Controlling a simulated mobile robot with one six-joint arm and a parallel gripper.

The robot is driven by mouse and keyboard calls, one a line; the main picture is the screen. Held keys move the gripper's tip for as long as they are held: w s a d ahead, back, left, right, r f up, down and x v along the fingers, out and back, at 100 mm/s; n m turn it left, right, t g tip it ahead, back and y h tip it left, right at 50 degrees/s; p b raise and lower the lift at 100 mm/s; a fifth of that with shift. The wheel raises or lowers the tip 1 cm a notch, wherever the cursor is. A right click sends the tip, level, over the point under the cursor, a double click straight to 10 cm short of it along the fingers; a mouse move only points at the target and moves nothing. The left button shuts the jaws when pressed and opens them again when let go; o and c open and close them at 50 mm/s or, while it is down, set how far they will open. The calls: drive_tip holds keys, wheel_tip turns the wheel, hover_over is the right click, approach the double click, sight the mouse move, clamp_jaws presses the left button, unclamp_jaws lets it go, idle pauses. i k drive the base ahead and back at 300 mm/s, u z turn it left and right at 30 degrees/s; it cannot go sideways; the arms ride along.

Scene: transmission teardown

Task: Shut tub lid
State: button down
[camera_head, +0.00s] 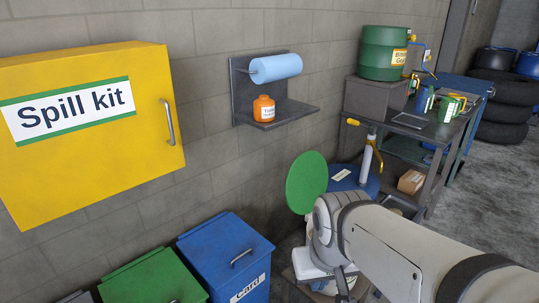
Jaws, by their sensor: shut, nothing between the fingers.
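The tub lid (306,183) is a round green disc. It stands nearly upright near the wall, right of the blue bin, its face toward the camera. The tub itself is mostly hidden behind my arm, and I cannot make out its rim. My gripper (343,284) points down at the lower edge of the view, below and right of the lid. It looks shut and empty, apart from the lid in the picture. My wrist covers the area just below the lid's right side.
A blue drum (343,176) with a hand pump (367,158) stands behind my arm. A workbench (440,130) carries a green drum (384,53). A shelf (277,112) and a yellow spill kit cabinet (90,165) hang on the wall above green and blue bins (222,252).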

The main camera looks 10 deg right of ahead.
sight(308, 177)
drive_tip(key=i, duration=0.95)
drive_tip(key=u, duration=0.05)
